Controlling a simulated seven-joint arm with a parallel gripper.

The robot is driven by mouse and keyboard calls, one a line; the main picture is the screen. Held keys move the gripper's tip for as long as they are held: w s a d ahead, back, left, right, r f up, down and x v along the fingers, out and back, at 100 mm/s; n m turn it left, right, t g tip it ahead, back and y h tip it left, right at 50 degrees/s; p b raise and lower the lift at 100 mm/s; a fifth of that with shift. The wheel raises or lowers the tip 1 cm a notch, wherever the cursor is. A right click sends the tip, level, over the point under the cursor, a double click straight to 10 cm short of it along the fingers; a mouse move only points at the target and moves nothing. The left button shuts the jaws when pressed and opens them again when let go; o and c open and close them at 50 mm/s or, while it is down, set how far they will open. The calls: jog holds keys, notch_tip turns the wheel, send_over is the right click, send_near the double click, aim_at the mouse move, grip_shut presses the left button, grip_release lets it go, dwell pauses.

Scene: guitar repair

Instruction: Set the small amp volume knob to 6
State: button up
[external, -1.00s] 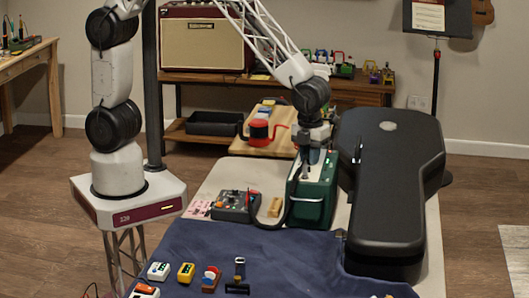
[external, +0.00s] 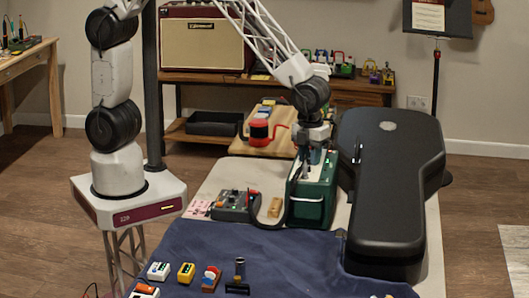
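The small amp (external: 312,200) is a dark green box with a pale handle on its front. It stands on the table beside the black guitar case. My gripper (external: 305,170) points down at the amp's top, near its left side. The volume knob and its setting cannot be made out; the gripper and the small scale hide them. I cannot tell whether the fingers touch a knob or how far apart they are. A small green light shows on the amp's top.
A black guitar case (external: 395,190) lies close on the right of the amp. A grey box with knobs (external: 235,206) and a tan block (external: 275,207) stand to the left, with a black cable (external: 262,224) running by the amp. Several small pedals sit on the blue cloth (external: 290,262) in front.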

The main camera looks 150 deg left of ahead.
jog(key=n, duration=0.5)
jog(key=shift+n, duration=0.3)
jog(key=n, duration=0.5)
jog(key=shift+n, duration=0.3)
jog(key=c, duration=0.4)
